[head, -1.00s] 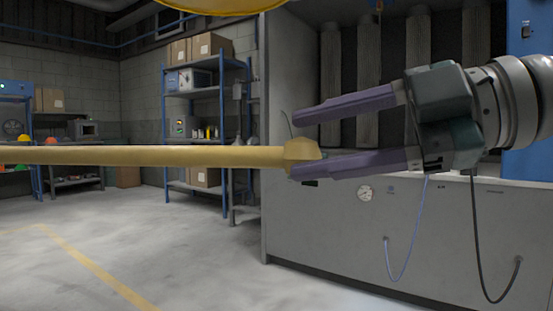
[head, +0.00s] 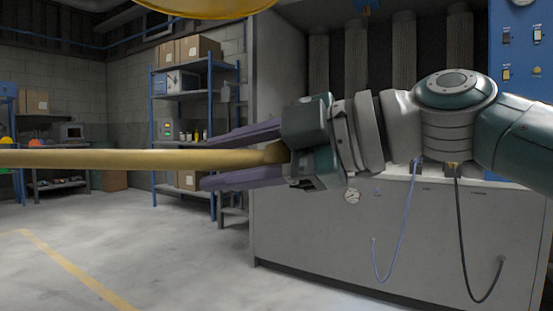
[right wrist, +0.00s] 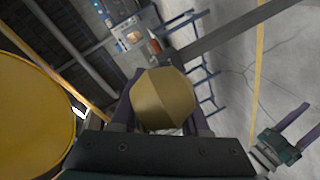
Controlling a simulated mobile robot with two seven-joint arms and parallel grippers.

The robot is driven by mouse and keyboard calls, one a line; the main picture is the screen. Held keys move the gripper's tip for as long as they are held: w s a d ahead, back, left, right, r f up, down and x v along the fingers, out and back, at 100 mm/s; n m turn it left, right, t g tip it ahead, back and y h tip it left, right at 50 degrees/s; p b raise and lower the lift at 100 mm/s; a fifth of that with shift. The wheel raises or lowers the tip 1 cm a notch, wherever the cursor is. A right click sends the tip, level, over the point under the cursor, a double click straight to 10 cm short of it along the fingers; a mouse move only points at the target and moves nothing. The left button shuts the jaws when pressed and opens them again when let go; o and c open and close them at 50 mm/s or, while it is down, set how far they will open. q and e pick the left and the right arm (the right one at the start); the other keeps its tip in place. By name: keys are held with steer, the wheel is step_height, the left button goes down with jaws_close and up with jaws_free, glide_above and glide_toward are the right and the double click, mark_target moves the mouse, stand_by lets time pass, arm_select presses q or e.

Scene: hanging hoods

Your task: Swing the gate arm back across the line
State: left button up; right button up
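The gate arm (head: 120,158) is a long yellow bar, level across the left half of the head view. Its thicker end knob also shows in the right wrist view (right wrist: 163,100). My right gripper (head: 205,162) is open, its purple fingers above and below the bar's end, pointing left. The knob sits deep between the fingers, close to the palm; I cannot tell whether it touches. In the right wrist view the knob hides the fingertips. The gate arm's pivot is out of view.
A yellow hood (head: 205,8) hangs overhead and looms at the left of the right wrist view. A grey cabinet (head: 320,240) with a gauge and hoses stands behind my right arm. Blue shelving (head: 195,95) stands farther back. The floor (head: 140,240) at left is clear, with a yellow line.

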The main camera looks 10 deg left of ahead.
steer(key=shift+f, duration=0.1)
jaws_close()
